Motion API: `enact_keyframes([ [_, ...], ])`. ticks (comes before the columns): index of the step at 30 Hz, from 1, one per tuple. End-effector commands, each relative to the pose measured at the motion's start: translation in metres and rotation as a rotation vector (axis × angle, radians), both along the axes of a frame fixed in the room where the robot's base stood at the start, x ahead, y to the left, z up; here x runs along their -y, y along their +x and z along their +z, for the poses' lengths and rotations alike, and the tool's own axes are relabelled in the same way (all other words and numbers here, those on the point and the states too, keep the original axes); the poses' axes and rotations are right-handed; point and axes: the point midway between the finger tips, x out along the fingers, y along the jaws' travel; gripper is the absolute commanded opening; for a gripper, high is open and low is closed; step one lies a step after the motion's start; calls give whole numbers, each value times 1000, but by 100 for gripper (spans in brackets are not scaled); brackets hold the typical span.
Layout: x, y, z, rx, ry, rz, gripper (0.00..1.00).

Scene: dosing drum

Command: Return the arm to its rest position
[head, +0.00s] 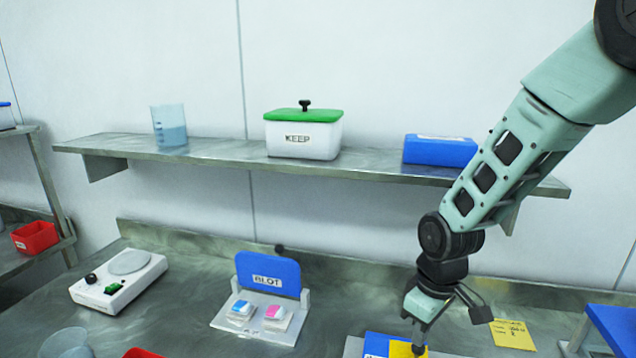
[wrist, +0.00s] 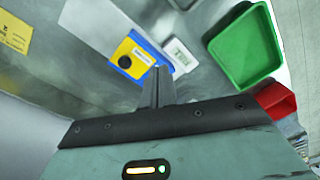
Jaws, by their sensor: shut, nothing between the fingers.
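My arm reaches down from the upper right in the head view. My gripper (head: 418,348) points down over the steel bench at the lower edge, by a blue and yellow item (head: 377,343). In the wrist view my gripper (wrist: 161,72) has its fingers together with nothing between them. The blue and yellow item (wrist: 126,66), with a black spot, lies just beyond and left of the fingertips. I cannot tell whether they touch it.
A shelf (head: 222,152) holds a beaker (head: 169,127), a KEEP box (head: 302,138) and a blue box (head: 440,150). Below are a white device (head: 135,285), a BLOT stand (head: 268,275) and a yellow note (head: 512,334). The wrist view shows a green tray (wrist: 270,66) and red bin (wrist: 276,100).

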Motion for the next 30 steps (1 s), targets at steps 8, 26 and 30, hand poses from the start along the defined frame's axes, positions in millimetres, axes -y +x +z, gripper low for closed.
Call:
enact_keyframes([
  [8,-57,-124,42,-6,20,-18,0],
  [26,-55,-213,51,-2,-13,-47,0],
  [30,-55,-213,51,-2,-12,-47,0],
])
